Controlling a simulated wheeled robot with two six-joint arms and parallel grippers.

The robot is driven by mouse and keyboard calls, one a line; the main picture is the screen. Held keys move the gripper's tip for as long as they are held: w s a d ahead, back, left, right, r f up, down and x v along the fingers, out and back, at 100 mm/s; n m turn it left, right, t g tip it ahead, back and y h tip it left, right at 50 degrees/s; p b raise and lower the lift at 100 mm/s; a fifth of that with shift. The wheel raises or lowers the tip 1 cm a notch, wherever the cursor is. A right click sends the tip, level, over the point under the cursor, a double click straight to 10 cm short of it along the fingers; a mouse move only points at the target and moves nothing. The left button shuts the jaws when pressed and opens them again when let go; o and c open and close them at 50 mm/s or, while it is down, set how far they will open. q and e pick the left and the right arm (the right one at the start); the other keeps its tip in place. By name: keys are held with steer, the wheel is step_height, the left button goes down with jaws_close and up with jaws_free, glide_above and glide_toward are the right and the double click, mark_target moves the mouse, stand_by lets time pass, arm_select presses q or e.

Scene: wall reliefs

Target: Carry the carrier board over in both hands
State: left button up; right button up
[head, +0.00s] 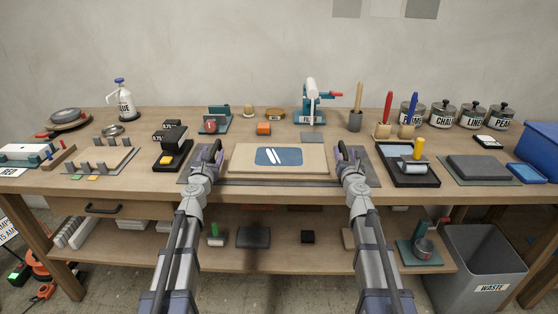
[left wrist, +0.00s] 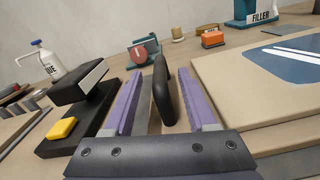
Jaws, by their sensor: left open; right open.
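The carrier board (head: 240,165) is a tan slab lying flat at the middle of the bench, with a blue patch (head: 266,156) bearing white strips on top. My left gripper (left wrist: 156,85) is open, with one purple finger on each side of that handle and visible gaps between. In the head view my left gripper (head: 209,157) is at the board's left end. My right gripper (head: 350,158) is open at the right end, by a dark handle largely hidden there.
A black stamp-like device (head: 173,146) stands just left of my left gripper, with a yellow block on its base. A black tray with a roller (head: 408,172) lies right of my right gripper. Tools and jars line the back. A grey waste bin (head: 484,262) stands lower right.

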arm_select(q)
steer(key=w, duration=0.3)
arm_select(e)
steer(key=w, duration=0.3)
arm_select(q)
steer(key=shift+s, duration=0.1)
arm_select(e)
steer(key=shift+s, duration=0.1)
arm_select(q)
jaws_close()
arm_select(e)
jaws_close()
stand_by(0.6)
